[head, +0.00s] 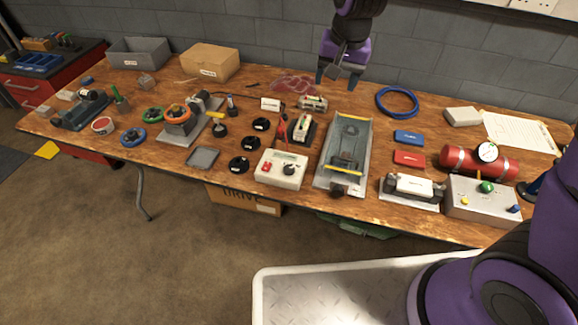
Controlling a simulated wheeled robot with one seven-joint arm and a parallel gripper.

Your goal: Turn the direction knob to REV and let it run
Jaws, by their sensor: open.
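My gripper (337,78) hangs open and empty over the back of the bench, pointing down, above and behind the long grey rail fixture (325,170). A cream control box (273,176) at the front middle carries a black round knob (289,170) and red parts. The rail fixture has a dark round part (337,190) at its front end. A grey box (470,207) at the right has a green knob (486,187). No REV lettering is readable, so I cannot tell which is the direction knob or where it points. My gripper is apart from all of these.
A red cylinder with a gauge (480,161), a blue cable coil (397,102) and blue (409,137) and red (409,158) blocks lie at the right. Several black discs (240,164) and a clamp assembly (190,122) crowd the left.

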